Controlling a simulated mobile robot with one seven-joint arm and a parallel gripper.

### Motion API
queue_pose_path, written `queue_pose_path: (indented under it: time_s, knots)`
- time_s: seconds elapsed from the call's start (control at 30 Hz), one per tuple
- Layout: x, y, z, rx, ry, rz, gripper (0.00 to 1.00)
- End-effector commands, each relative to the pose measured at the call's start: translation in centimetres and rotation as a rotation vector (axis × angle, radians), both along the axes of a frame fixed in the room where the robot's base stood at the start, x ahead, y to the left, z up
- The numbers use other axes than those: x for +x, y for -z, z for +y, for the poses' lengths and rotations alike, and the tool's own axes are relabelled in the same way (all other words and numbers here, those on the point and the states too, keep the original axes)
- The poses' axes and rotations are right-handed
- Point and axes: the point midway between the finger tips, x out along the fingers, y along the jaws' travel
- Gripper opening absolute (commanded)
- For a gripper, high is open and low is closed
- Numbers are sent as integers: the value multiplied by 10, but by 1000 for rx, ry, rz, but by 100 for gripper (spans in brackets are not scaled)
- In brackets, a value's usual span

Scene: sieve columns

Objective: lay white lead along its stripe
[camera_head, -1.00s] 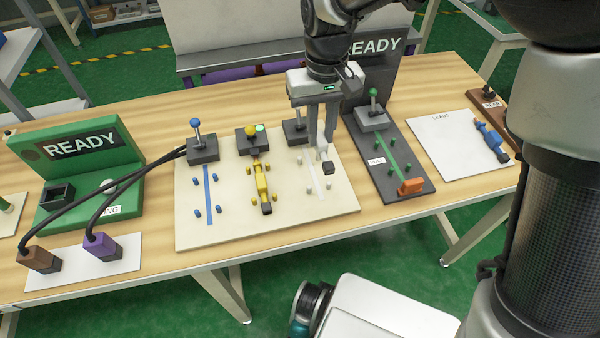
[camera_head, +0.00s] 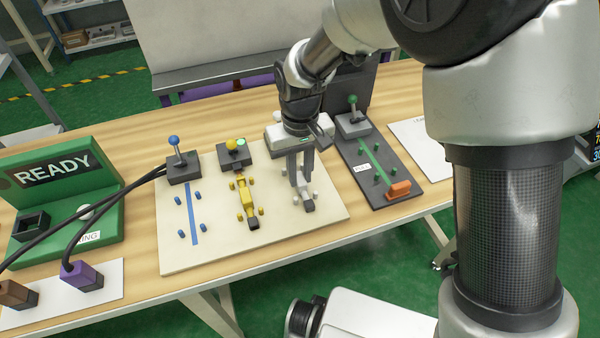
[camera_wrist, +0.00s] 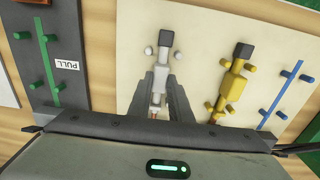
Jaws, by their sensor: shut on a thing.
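The white lead (camera_wrist: 161,73) has a pale body and a dark end (camera_wrist: 166,38). My gripper (camera_wrist: 165,88) is shut on it. In the head view my gripper (camera_head: 302,182) is low over the pale board (camera_head: 278,238), with the lead's dark end (camera_head: 308,206) towards the board's front edge. The lead lies in line with the white pegs (camera_wrist: 177,55), between the front pair. It hides the white stripe under it. I cannot tell whether the lead touches the board.
The yellow lead (camera_head: 245,198) lies between yellow pegs beside my gripper. The blue stripe (camera_head: 191,215) is bare between blue pegs. A dark board with a green stripe (camera_head: 376,160) and an orange block (camera_head: 398,190) stands on the right. A green READY stand (camera_head: 62,190) is at left.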

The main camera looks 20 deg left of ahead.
Motion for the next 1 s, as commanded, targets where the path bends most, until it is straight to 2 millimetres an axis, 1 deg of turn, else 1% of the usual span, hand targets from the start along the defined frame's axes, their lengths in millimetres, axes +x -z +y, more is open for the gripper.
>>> queue_pose_path:
  time_s: [0.13,0.27,0.3,0.37,0.4,0.63,0.77,0.87,1.0]
  knots:
    - [0,-1,0,1,0,-1,0]
    - [0,4,0,1,0,-1,0]
    - [0,2,0,1,0,-1,25]
    - [0,2,0,1,0,-1,35]
    - [0,2,0,1,0,-1,37]
    - [0,2,0,1,0,-1,37]
    - [1,-5,0,1,0,-2,37]
    - [1,-20,1,3,1,-4,37]
    - [2,-51,1,4,1,-5,37]
